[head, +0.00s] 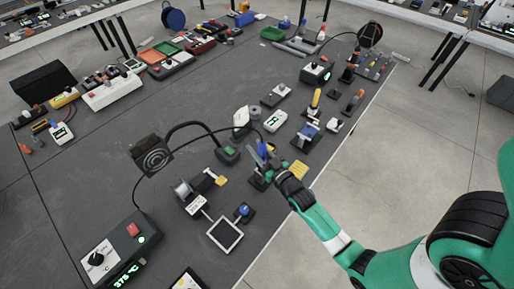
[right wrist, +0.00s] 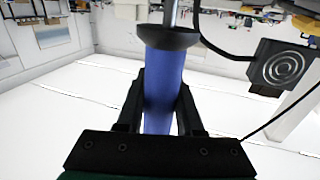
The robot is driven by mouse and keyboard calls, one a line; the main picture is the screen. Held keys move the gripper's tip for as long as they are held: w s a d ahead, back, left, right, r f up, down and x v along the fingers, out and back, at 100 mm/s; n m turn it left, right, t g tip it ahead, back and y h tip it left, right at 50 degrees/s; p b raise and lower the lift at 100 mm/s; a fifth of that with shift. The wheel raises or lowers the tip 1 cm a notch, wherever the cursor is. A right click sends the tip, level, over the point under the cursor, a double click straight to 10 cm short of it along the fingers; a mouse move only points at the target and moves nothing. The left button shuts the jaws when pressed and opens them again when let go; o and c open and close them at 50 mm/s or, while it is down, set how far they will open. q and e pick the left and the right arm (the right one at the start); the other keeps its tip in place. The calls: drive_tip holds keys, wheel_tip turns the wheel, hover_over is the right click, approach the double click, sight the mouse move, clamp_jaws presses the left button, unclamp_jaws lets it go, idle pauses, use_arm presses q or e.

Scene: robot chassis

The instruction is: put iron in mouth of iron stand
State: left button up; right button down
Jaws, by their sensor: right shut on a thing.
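The iron has a blue handle (right wrist: 163,95), a dark flared collar and a metal shaft running out of the top of the right wrist view. In the head view its blue part (head: 263,149) shows small beside my right gripper (head: 279,172). My right gripper (right wrist: 160,110) is shut on the blue handle, with a finger on each side. A dark stand-like piece (head: 259,181) is just left of the gripper in the head view, probably the iron stand. Its mouth is not clear, and I cannot tell whether the iron touches it. My left gripper is not in view.
A square black fan unit (head: 152,157) on a curved arm stands left; it also shows in the right wrist view (right wrist: 282,69). A lit station (head: 115,255) sits front left. A yellow pad (head: 299,170) lies near the gripper. Many tools crowd the right edge; the table's left middle is clear.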

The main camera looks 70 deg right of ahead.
drive_tip(key=shift+f+b, duration=1.7)
drive_tip(key=shift+f, duration=0.1)
drive_tip(key=shift+c, duration=2.3)
unclamp_jaws()
drive_tip(key=shift+f, duration=0.1)
drive_tip(key=b+v, duration=0.1)
drive_tip(key=v, duration=1)
drive_tip(key=shift+s+a+b, duration=0.2)
drive_tip(key=shift+s+b, duration=0.1)
drive_tip(key=shift+b, duration=0.05)
